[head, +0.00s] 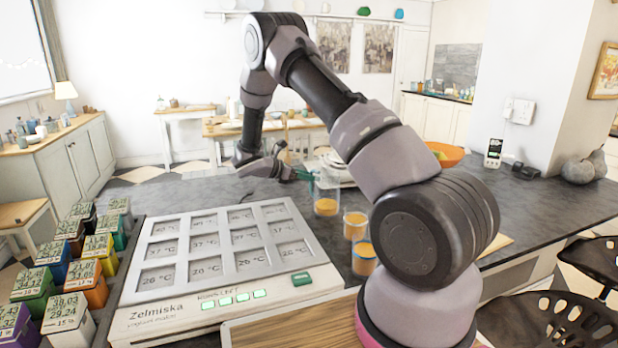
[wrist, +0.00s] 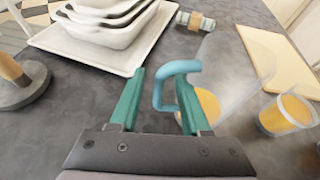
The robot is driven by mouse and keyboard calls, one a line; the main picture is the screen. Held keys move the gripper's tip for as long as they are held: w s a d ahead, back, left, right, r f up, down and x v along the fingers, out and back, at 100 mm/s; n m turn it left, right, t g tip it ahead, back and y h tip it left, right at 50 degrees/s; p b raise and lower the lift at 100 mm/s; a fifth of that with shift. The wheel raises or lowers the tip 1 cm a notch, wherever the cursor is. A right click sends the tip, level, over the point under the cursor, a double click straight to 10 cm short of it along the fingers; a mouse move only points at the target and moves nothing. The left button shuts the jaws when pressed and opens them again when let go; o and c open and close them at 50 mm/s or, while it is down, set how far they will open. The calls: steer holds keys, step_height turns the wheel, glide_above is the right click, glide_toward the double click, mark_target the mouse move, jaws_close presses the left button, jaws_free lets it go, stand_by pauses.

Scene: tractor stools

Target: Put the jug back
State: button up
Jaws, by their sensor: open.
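The jug is clear, with a blue handle (wrist: 158,92) and orange contents (wrist: 208,104). In the head view the jug (head: 326,196) stands on the dark counter, just right of my gripper (head: 304,175). In the wrist view my gripper (wrist: 160,100) has its two teal fingers apart. The upright bar of the handle lies between them, nearer the right finger, which appears to reach into the handle's loop. The fingers are not closed on the handle. The right finger hides part of the jug.
Glasses with orange contents (head: 355,225) (wrist: 286,113) stand near the jug. A white tray (wrist: 125,66) with stacked white dishes (wrist: 108,28) lies beyond the left finger. A pale board (wrist: 283,62) lies at right. A yogurt maker (head: 215,252) fills the counter's left.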

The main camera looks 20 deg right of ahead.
steer(key=v, duration=1.2)
steer(key=s+d+r+m+g+y, duration=0.1)
steer(key=s+d+r+m+y, duration=0.3)
steer(key=s+r, duration=0.35)
steer(key=s+d+r+m+g+y, duration=0.1)
steer(key=s+d+r+m+y, duration=0.15)
steer(key=s+r+m, duration=0.45)
steer(key=s+a+r+m+t+y, duration=0.2)
steer(key=s+r+m, duration=0.4)
steer(key=s, duration=0.3)
steer(key=s+a+r+m+t+y, duration=0.1)
steer(key=s+r+m+t+y, duration=0.3)
steer(key=s, duration=0.6)
step_height(320, 180, up, 2)
steer(key=m+y, duration=0.2)
steer(key=m, duration=0.1)
steer(key=shift+a+r+m+t+y, duration=0.25)
steer(key=shift+a+m+t+y, duration=0.05)
steer(key=shift+a+y, duration=0.05)
